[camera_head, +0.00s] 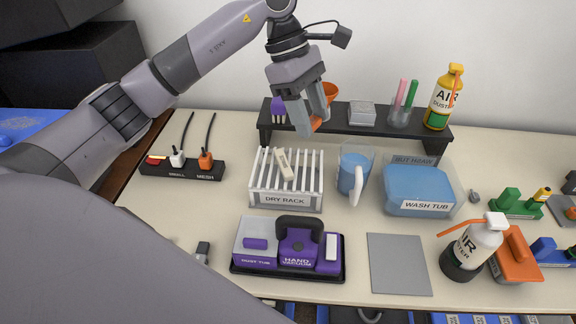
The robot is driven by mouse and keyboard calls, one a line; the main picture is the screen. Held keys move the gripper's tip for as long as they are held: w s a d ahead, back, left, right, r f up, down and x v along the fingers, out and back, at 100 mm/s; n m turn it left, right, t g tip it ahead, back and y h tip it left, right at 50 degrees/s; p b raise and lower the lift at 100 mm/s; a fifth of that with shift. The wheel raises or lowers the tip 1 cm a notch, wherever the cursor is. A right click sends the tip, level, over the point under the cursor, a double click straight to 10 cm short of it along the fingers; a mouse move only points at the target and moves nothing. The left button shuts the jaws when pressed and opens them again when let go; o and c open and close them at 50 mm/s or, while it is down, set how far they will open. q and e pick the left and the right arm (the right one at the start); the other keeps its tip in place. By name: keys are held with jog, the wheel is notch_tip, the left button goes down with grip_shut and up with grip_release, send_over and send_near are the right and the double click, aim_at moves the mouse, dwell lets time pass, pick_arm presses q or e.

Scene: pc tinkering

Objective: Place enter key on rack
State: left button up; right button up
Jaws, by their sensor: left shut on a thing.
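My left gripper (310,116) hangs above and behind the dry rack, in front of the dark shelf, pointing down. It is shut on a small orange piece (316,123), mostly hidden by the fingers; this may be the enter key, but I cannot read any marking. The white dry rack (286,200) has upright slats and stands on the table below the gripper. A beige key-like piece (285,164) rests tilted among its slats. My right gripper is not in view.
The dark shelf (440,144) carries an orange bowl, a grey box, brushes and an air duster. A blue jug (352,173) and wash tub (420,190) stand right of the rack. A hand vacuum (298,250) sits in front. A grey mat (399,265) lies clear.

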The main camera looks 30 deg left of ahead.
aim_at(306, 167)
pick_arm(q)
jog(key=w+a+r+n+t+y, duration=0.1)
jog(key=w+a+r+n+t, duration=0.25)
jog(key=r+n, duration=0.45)
jog(key=f, duration=0.7)
jog(key=f+n, duration=0.1)
jog(key=f, duration=0.6)
jog(key=f+n, duration=0.1)
jog(key=f, duration=0.7)
jog(key=shift+s+d+f+y, duration=0.1)
jog(key=shift+s+d+y, duration=0.05)
jog(key=shift+s+y, duration=0.15)
jog(key=shift+f, duration=0.2)
jog(key=o, duration=1)
jog(key=shift+r, duration=0.1)
jog(key=shift+r, duration=0.1)
jog(key=v, duration=1.2)
